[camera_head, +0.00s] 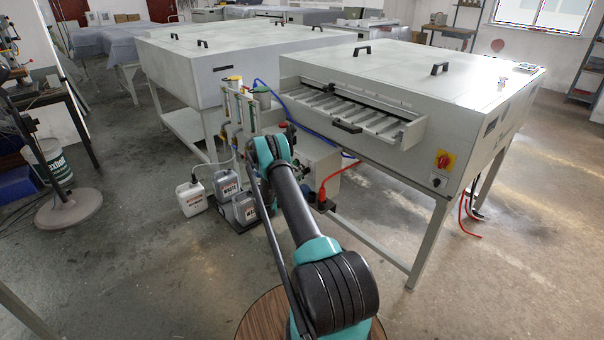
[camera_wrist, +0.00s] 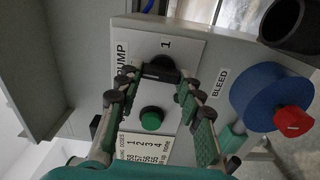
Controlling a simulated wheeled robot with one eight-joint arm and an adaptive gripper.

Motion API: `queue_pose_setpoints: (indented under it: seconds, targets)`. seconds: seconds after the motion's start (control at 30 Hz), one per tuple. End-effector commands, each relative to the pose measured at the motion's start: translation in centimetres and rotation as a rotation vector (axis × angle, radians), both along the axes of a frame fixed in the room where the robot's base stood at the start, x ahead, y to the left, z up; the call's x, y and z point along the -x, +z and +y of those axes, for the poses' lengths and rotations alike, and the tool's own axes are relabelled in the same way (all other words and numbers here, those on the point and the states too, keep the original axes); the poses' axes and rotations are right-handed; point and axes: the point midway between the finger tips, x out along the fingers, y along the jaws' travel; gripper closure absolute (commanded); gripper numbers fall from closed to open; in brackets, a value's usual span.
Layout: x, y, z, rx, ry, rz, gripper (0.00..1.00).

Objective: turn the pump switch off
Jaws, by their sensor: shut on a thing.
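The pump switch (camera_wrist: 163,61) is a black rotary knob on a pale panel (camera_wrist: 192,48) in the wrist view. The word PUMP stands to its left and a "1" above it. The switch's exact setting is hard to tell. My gripper (camera_wrist: 160,78) is shut on the switch, with one finger on each side of its bar. In the head view my arm hides the gripper and the switch.
A green button (camera_wrist: 151,119) lies below the switch. A blue part with a red knob (camera_wrist: 293,119) is to the right, beside BLEED. In the head view, plastic jugs (camera_head: 192,198) stand left of my arm and a plate processor (camera_head: 410,75) stands right.

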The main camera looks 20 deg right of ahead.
Motion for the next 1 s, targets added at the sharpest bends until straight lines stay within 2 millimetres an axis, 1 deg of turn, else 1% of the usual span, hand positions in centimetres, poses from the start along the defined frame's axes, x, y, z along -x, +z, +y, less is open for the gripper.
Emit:
queue_pose_setpoints:
  seconds: [0.3, 0.7, 0.73, 0.8, 0.9, 1.0]
  targets:
    - [-0.01, 0.02, 0.14, 0.024, 0.002, 0.067, 0.92]
    - [-0.01, 0.05, 0.14, 0.027, 0.001, 0.071, 0.92]
    - [-0.01, 0.05, 0.14, 0.027, 0.001, 0.071, 0.61]
    - [-0.01, 0.05, 0.14, 0.027, 0.001, 0.07, 0.52]
    - [0.0, 0.03, 0.1, 0.027, 0.001, 0.07, 0.42]
    - [-0.01, 0.03, 0.07, 0.027, 0.001, 0.07, 0.42]
